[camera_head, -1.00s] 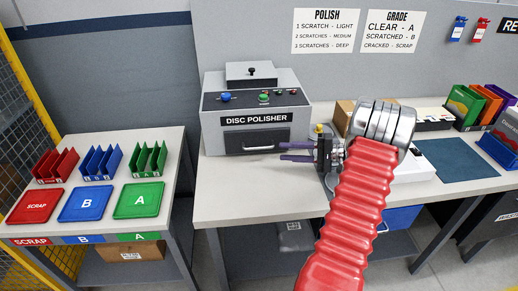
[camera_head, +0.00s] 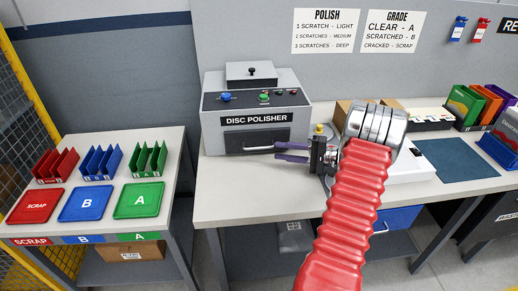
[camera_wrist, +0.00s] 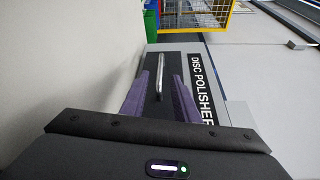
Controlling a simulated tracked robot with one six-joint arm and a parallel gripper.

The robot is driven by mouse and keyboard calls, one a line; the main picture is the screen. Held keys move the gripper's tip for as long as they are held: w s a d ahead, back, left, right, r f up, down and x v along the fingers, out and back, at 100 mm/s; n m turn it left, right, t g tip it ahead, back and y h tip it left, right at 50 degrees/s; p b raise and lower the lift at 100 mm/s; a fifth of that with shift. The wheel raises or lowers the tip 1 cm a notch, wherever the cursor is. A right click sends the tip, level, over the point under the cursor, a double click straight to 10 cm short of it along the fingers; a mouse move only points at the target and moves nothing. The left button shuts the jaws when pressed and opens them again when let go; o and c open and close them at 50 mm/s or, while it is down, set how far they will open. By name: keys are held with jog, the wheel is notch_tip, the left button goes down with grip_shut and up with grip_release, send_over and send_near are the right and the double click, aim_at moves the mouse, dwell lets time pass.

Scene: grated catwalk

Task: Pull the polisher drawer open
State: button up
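The grey disc polisher (camera_head: 255,112) stands on the workbench. Its drawer (camera_head: 230,139) is a dark front panel below the "DISC POLISHER" label, and looks shut. A silver bar handle (camera_head: 258,149) is on the drawer; it also shows in the wrist view (camera_wrist: 161,76). My gripper (camera_head: 277,151), with purple fingers, is at the right end of the handle in the head view. In the wrist view the fingers are apart, one on each side of the handle, with visible gaps. I cannot tell the exact depth between fingertips and handle.
The bench top (camera_head: 225,185) is clear in front of the polisher. A side table at the left holds red, blue and green trays (camera_head: 138,200) and racks. A cardboard box (camera_head: 343,112), a white box and a blue mat (camera_head: 450,158) lie right of my gripper.

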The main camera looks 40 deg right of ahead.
aim_at(255, 129)
jog(key=x, duration=0.9)
jog(key=shift+w+a, duration=0.15)
grip_shut()
jog(key=shift+f, duration=0.1)
